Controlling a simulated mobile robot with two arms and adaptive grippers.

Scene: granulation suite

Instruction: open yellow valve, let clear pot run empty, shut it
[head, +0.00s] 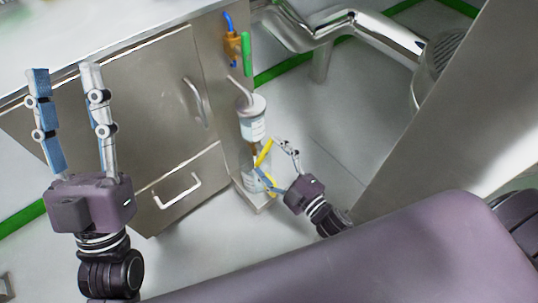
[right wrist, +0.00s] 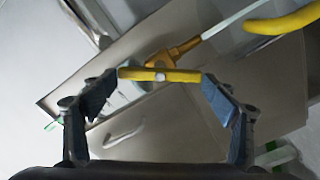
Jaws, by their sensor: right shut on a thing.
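The clear pot (head: 252,122), with a pale lid and a label, stands upright beside the steel cabinet's corner. Its liquid level cannot be made out. Below it is the yellow valve handle (head: 264,152), slanted in the head view. In the right wrist view the handle (right wrist: 148,74) lies across between my fingertips, with the brass valve body (right wrist: 178,53) behind it. My right gripper (head: 268,155) is shut on the handle, one finger at each end. My left gripper (head: 64,74) is open and empty, in front of the cabinet, away from the pot.
A blue-handled valve (head: 229,23) and a green handle (head: 246,54) are on the cabinet side above the pot. The steel cabinet (head: 150,90) has protruding door handles. Shiny pipework (head: 375,30) and a large steel panel (head: 440,110) bound the right. Open floor lies between.

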